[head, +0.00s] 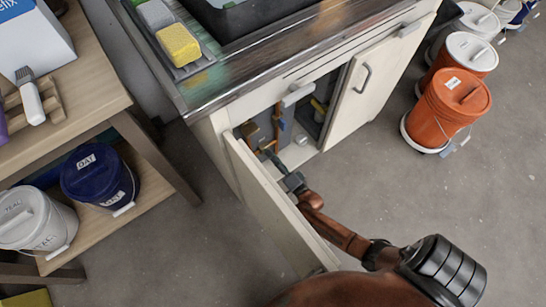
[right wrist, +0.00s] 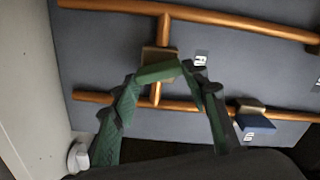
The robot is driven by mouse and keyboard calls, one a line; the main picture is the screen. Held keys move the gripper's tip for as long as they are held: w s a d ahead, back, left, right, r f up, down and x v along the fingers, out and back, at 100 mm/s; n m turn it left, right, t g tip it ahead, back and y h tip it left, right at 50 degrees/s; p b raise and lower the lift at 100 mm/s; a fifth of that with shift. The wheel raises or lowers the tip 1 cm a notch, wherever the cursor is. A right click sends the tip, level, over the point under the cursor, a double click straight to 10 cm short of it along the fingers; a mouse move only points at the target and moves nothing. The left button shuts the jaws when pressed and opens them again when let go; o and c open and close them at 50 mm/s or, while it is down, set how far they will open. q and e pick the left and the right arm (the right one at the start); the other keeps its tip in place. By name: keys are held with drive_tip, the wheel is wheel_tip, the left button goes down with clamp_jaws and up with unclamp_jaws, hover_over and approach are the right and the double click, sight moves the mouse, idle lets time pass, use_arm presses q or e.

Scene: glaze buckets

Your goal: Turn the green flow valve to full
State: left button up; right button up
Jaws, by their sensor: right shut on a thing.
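The green flow valve handle (right wrist: 158,72) shows in the right wrist view as a short green bar on a brass body, on a copper pipe against a grey panel. My right gripper (right wrist: 160,74) is shut on this handle, one finger at each end. The handle lies roughly across the short upright pipe. In the head view my right arm reaches over the open cabinet door, and my right gripper (head: 268,153) is inside the cabinet under the sink. The green handle is too small to make out there. My left gripper is not in view.
A blue valve handle (right wrist: 256,123) sits to the right on the lower copper pipe. The open left cabinet door (head: 270,205) stands close beside my right arm. The right door (head: 365,85) is ajar. Orange bucket (head: 455,100) and others stand right; the floor between is clear.

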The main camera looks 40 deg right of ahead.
drive_tip(key=m, duration=0.4)
drive_tip(key=shift+s+f+b, duration=0.1)
drive_tip(key=shift+f+b, duration=0.1)
drive_tip(key=shift+b, duration=0.2)
drive_tip(key=shift+o, duration=0.2)
drive_tip(key=shift+m, duration=0.3)
drive_tip(key=shift+c, duration=0.2)
drive_tip(key=o, duration=1.2)
drive_tip(key=shift+c, duration=0.2)
